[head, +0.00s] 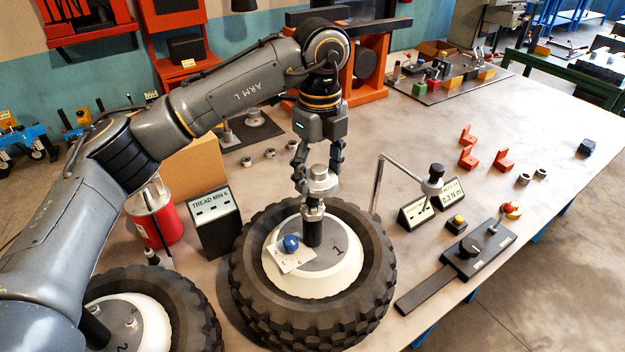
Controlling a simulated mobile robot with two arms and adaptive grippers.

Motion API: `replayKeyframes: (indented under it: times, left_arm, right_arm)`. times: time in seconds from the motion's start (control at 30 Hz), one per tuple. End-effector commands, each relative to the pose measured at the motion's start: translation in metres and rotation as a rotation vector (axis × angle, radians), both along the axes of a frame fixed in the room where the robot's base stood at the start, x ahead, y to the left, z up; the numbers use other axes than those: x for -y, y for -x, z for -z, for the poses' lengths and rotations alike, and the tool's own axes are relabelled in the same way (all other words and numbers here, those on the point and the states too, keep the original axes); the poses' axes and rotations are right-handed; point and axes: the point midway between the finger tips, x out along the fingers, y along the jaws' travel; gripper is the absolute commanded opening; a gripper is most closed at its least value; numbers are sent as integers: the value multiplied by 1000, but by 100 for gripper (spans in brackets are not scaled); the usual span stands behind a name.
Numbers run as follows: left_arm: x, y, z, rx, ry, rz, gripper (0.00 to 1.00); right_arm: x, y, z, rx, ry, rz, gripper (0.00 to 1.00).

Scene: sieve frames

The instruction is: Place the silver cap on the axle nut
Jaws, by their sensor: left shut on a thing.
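The silver cap (321,174) is a stepped round metal piece held between the fingers of my left gripper (318,186), which is shut on it and points down. The axle nut (314,205) is a small metal piece on top of the dark upright axle (313,232) at the centre of the wheel marked 1. The cap appears upright, just above the nut; the view does not show clearly whether they touch. My right gripper is not in view.
The wheel's black tyre (377,275) lies flat on the table, with a blue ball and white card (290,260) on its hub. Right of it stand a thin bent post (378,185) and a lever fixture (468,253). A TREAD MIN sign box (215,222) stands left.

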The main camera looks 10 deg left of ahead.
Motion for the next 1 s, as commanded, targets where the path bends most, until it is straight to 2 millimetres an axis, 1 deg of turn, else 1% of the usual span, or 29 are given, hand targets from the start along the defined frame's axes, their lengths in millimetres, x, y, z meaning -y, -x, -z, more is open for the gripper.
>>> replayKeyframes:
  times: [0.03,0.07,0.17,0.23,0.33,0.43,0.57,0.7,1.0]
  left_arm:
    - [-2,0,2,-1,0,0,33]
    - [-3,0,3,-1,-1,0,33]
    - [-8,0,8,-1,-1,-1,33]
    - [-14,0,14,-2,-1,-2,33]
    - [-12,1,31,-4,-2,0,33]
    - [-12,1,42,-2,0,0,33]
    - [-12,0,45,1,1,0,33]
    - [-11,0,45,0,0,0,33]
    - [-11,0,55,1,-1,0,33]
  right_arm:
    - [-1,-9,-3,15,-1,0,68]
    - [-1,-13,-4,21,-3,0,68]
    - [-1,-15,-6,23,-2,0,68]
    - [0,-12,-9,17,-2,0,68]
    - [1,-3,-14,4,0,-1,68]
    - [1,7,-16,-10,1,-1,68]
    - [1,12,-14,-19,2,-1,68]
    - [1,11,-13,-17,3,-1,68]
    - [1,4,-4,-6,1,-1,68]
